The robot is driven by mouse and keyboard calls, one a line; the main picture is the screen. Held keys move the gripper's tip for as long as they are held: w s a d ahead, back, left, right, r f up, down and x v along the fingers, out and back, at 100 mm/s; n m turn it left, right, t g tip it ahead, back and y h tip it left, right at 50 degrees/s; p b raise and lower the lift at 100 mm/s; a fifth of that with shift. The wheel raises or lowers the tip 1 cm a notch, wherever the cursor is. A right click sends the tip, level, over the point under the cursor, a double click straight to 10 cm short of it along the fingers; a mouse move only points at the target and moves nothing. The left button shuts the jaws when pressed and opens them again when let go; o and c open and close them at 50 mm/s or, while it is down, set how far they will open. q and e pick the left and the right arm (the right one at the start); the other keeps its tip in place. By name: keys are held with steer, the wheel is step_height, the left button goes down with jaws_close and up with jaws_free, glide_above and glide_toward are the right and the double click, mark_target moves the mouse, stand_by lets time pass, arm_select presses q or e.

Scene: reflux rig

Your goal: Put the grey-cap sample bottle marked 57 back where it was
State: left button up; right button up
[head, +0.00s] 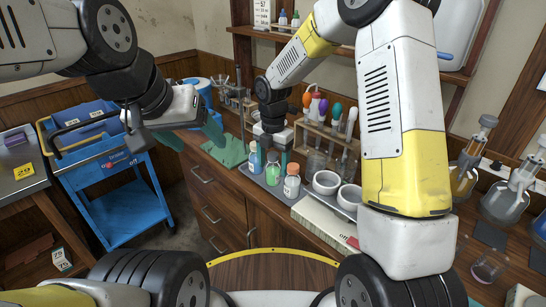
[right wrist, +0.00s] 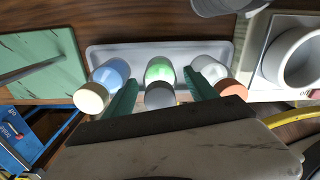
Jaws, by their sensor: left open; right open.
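The grey-cap bottle with green contents (right wrist: 160,92) stands in the middle of a row of three on a pale tray (right wrist: 215,48). It also shows in the head view (head: 273,173). No number is readable on it. My right gripper (right wrist: 160,80) is open, with one teal finger on each side of this bottle; I cannot tell whether they touch it. A cream-cap bottle with blue contents (right wrist: 105,82) stands to its left and an orange-cap bottle (right wrist: 225,80) to its right. My left gripper (head: 194,137) is open and empty, left of the bench's green mat.
A card reading 57 (head: 262,13) and small bottles (head: 283,18) are on the wall shelf. A green mat (right wrist: 45,65) lies left of the tray. White bowls (head: 326,182) and a tube rack (head: 325,130) stand nearby. A blue cart (head: 118,210) is at left.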

step_height(320, 180, up, 9)
steer(key=shift+r, duration=0.55)
steer(key=s+d+r+m+t, duration=0.2)
steer(key=s+d+r+m, duration=0.6)
steer(key=r+m, duration=0.25)
steer(key=s+d+r+m+t+y, duration=0.2)
steer(key=s+d+m+t, duration=0.2)
steer(key=s+m, duration=1)
steer(key=shift+d+r+m, duration=0.2)
steer(key=shift+d+m, duration=0.9)
steer(key=shift+m, duration=0.95)
steer(key=shift+s, duration=0.1)
